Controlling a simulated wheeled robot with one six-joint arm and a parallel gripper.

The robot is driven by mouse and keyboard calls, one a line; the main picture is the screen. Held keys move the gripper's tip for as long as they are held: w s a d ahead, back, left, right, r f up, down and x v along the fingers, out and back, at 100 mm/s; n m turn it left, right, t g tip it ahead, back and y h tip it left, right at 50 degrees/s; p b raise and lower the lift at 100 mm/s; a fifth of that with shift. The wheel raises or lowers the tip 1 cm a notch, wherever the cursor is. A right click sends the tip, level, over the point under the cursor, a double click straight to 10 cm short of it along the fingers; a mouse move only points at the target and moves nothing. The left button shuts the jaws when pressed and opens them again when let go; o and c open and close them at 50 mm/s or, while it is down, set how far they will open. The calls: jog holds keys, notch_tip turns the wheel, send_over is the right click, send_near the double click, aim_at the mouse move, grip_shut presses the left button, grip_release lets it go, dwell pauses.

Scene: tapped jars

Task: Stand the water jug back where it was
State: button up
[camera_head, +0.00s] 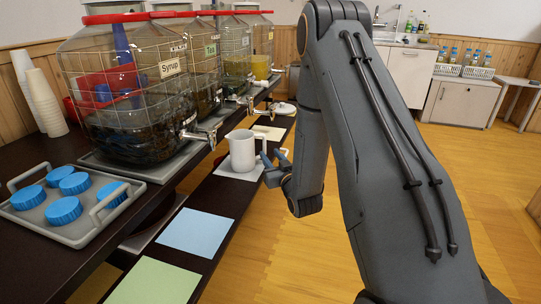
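A white jug (242,152) stands upright on a white sheet (228,171) on the low dark shelf, below the jar taps. Its handle faces right, towards my gripper. No lettering on the jug is readable.
Tapped jars line the dark counter, including the Syrup jar (128,95) and others behind it. A grey tray (75,232) holds several blue lids. Stacked cups (45,103) stand at left. Blue (197,232) and green (155,281) sheets lie bare on the shelf. The floor at right is clear.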

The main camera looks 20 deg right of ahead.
jog(key=shift+s, duration=0.6)
jog(key=shift+s, duration=0.1)
jog(key=s, duration=0.7)
jog(key=shift+s+p, duration=0.35)
jog(key=shift+p, duration=0.1)
jog(key=shift+d, duration=0.1)
